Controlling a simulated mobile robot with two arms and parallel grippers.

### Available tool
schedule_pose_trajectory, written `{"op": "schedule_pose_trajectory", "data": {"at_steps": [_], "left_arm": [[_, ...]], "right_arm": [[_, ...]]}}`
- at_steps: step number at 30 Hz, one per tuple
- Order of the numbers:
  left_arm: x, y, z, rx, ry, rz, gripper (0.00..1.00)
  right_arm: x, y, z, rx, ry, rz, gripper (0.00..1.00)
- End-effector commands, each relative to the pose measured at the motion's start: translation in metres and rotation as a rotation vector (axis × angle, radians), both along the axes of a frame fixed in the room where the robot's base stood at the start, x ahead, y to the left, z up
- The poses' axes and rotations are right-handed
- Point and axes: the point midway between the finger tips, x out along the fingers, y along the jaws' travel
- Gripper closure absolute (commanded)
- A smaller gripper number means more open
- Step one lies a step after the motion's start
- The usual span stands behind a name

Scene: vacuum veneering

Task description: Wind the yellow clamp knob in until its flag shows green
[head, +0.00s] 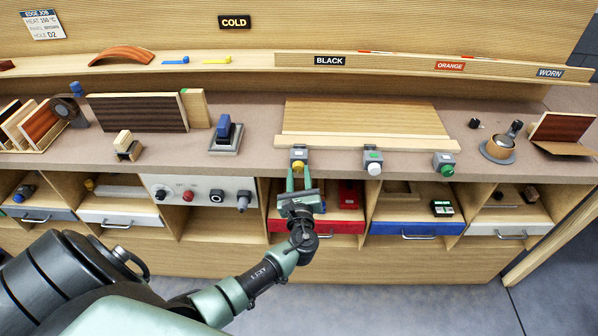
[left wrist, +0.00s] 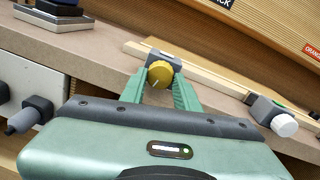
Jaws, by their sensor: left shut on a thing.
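The yellow clamp knob (head: 298,165) is on a small grey clamp at the front edge of the bench, at the left end of a pale wooden strip. In the left wrist view the knob (left wrist: 159,76) sits between the two green fingers, with a light mark on its face. My left gripper (head: 299,174) is shut on the knob from the front, below the bench top. The clamp's grey body (left wrist: 162,58) shows behind the knob. I cannot make out the colour of its flag. My right gripper is in neither view.
A white-knobbed clamp (head: 373,162) with a green flag and a green-knobbed clamp (head: 444,163) stand farther right along the edge. A pale wood panel (head: 365,118) lies behind the strip. Below are open compartments and a red drawer (head: 345,226). A blue-handled block (head: 226,132) stands left.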

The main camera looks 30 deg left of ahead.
Motion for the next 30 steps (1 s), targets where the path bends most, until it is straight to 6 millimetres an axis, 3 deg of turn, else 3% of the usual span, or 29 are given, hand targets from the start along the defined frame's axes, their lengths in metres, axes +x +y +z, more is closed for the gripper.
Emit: {"op": "schedule_pose_trajectory", "data": {"at_steps": [30], "left_arm": [[-0.002,0.002,-0.002,0.746,0.462,-0.002,1.00]], "right_arm": [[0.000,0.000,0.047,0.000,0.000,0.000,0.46]]}}
